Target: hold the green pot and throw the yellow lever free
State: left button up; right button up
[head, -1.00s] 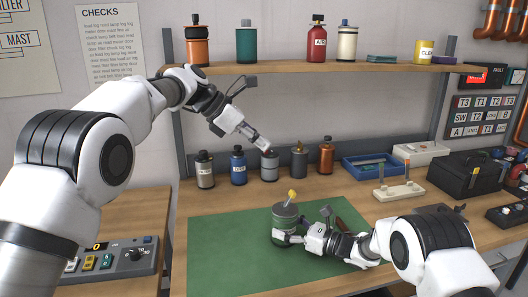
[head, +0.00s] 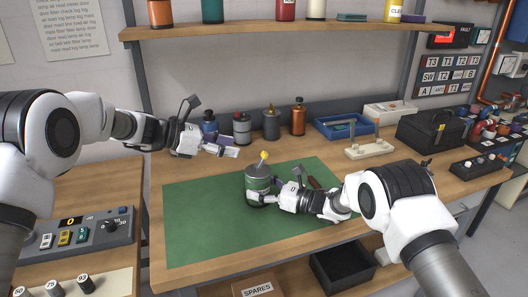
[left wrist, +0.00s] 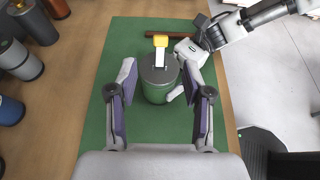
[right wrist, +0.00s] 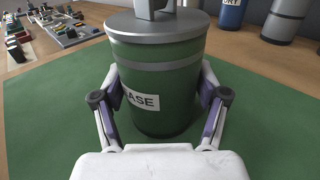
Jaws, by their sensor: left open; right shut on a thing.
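The green pot (head: 258,181) stands upright on the green mat (head: 200,215), with a grey lid and a lever with a yellow tip (head: 264,155) on top. My right gripper (head: 258,198) is shut on the pot's lower body from the right; in the right wrist view its fingers sit on both sides of the pot (right wrist: 155,85), which bears a label partly reading "ASE". My left gripper (head: 232,150) is open and empty, above and to the left of the pot.
Several canisters (head: 271,122) stand along the back of the bench. The mat's left part is clear.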

aim_at(264, 152)
pick_arm(q)
jog(key=x, duration=1.1)
jog(key=shift+d, duration=0.1)
grip_shut()
